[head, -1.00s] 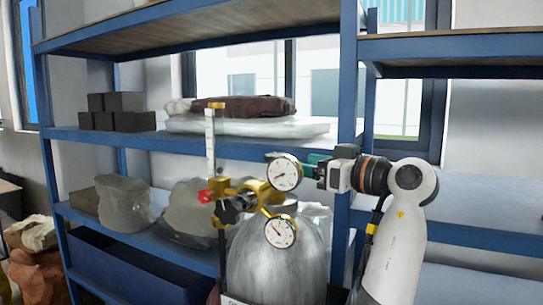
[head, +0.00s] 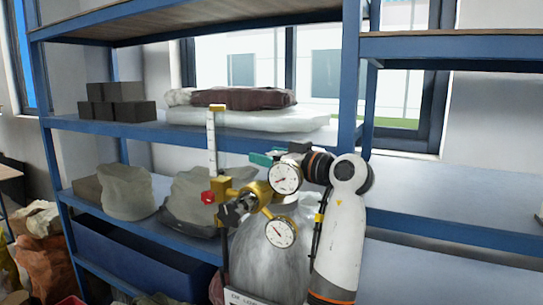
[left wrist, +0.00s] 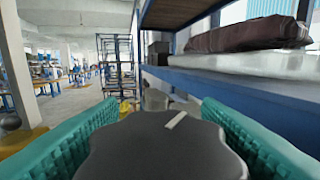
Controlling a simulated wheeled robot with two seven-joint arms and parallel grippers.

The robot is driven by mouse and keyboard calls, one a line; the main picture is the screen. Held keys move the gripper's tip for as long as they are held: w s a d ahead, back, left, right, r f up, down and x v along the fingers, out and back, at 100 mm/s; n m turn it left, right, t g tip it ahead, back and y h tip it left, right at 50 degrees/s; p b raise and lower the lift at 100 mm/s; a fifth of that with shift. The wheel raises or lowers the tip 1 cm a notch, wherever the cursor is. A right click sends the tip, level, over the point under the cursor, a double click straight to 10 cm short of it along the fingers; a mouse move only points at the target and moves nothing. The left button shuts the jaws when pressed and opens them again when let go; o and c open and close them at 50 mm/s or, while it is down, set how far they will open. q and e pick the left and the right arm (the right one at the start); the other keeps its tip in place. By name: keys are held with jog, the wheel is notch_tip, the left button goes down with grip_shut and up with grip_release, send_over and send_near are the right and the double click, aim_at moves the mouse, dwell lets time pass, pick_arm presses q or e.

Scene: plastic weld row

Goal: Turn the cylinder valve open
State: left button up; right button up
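The grey gas cylinder (head: 272,265) stands upright in front of the shelf, with a brass regulator (head: 258,192) and two round gauges (head: 286,179) on top. My left gripper (head: 262,158) is at the cylinder's top, behind the upper gauge, its arm coming up on the right of the cylinder. In the left wrist view a dark lobed knob (left wrist: 160,150) with a white mark sits between the teal fingers of my left gripper (left wrist: 160,110). The fingers are spread on either side; whether they touch it is unclear. In the head view this knob is hidden. My right gripper is not in view.
A white flow tube (head: 212,140) with a red knob (head: 208,197) rises left of the regulator. A blue shelf (head: 140,130) with dark boxes (head: 118,103) and sacks stands close behind. The right shelf (head: 440,205) is empty.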

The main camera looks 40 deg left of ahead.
pick_arm(q)
jog(key=c, duration=0.6)
jog(key=shift+n+g, duration=0.3)
jog(key=shift+g, duration=0.1)
jog(key=shift+s+n+g+b, duration=0.1)
jog(key=shift+n+g+b, duration=0.4)
jog(key=shift+g, duration=0.3)
jog(key=shift+s+n+g+h, duration=0.1)
jog(key=shift+n+g+h, duration=0.3)
jog(key=shift+n+g, duration=0.6)
jog(key=n+g+h, duration=0.1)
jog(key=g, duration=0.1)
jog(key=n+g+h, duration=0.1)
jog(key=g, duration=0.1)
jog(key=n+g, duration=0.1)
jog(key=g, duration=0.1)
jog(key=shift+s+d+r+n+h, duration=0.1)
jog(key=shift+s+d+n+h, duration=0.05)
jog(key=shift+s+n+h, duration=0.2)
jog(key=shift+s+d+n+g+h, duration=0.1)
jog(key=shift+d+n+g+h, duration=0.05)
jog(key=shift+n+g+h, duration=1.05)
